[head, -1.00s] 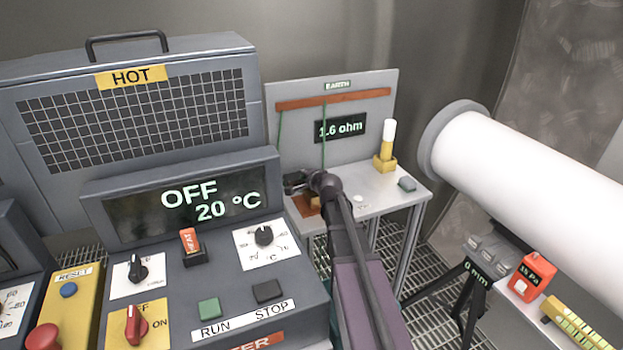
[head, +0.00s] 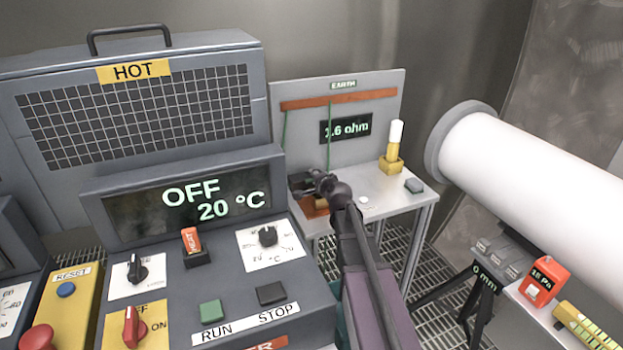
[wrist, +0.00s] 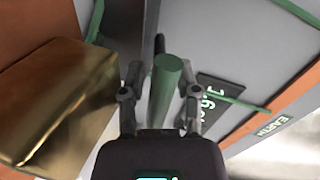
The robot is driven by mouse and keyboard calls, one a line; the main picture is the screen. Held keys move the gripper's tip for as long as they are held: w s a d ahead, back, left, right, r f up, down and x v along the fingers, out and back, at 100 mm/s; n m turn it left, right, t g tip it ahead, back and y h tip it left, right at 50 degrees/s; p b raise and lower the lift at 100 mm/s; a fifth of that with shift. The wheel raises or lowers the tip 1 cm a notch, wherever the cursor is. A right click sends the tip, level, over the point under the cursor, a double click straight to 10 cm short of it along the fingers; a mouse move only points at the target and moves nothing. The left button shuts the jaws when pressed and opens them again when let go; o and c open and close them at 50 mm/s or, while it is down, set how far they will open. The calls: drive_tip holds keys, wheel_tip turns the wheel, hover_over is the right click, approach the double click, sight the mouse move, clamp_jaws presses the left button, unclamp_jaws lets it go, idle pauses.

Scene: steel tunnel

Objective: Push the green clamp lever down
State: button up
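The green clamp lever shows in the wrist view as a green cylinder (wrist: 166,90) between the two fingers of my gripper (wrist: 160,92). One finger is on each side of it; I cannot tell whether they press on it. A brass block (wrist: 62,105) is close by on the left of the wrist view. In the head view my gripper (head: 312,183) is at the left end of the small bench (head: 385,200), in front of the EARTH panel (head: 375,82). My arm and gripper hide the lever there.
The panel's display (head: 346,129) reads 1.6 ohm, below a copper bar (head: 338,99) with thin green wires. The oven console (head: 230,270) is at left, a white cylinder (head: 540,190) at right.

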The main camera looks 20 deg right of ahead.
drive_tip(key=shift+a, duration=0.25)
clamp_jaws()
drive_tip(key=shift+n+g, duration=0.3)
drive_tip(key=shift+n, duration=0.2)
drive_tip(key=r+p, duration=0.6)
drive_tip(key=p, duration=0.1)
drive_tip(key=shift+w+a+r, duration=0.15)
drive_tip(key=shift+a+r, duration=0.05)
drive_tip(key=shift+a, duration=0.05)
drive_tip(key=n+g+p, duration=0.1)
drive_tip(key=n+p, duration=0.1)
drive_tip(key=p, duration=0.1)
wheel_tip(320, 180, up, 11)
drive_tip(key=n+g+h+p, duration=0.1)
drive_tip(key=n+g+p, duration=1)
drive_tip(key=p, duration=0.9)
hover_over(311, 176)
drive_tip(key=s, duration=0.4)
drive_tip(key=n+t, duration=0.2)
drive_tip(key=shift+d+f+g, duration=0.15)
drive_tip(key=shift+d+g, duration=0.15)
drive_tip(key=shift+g, duration=0.1)
drive_tip(key=shift+w, duration=0.1)
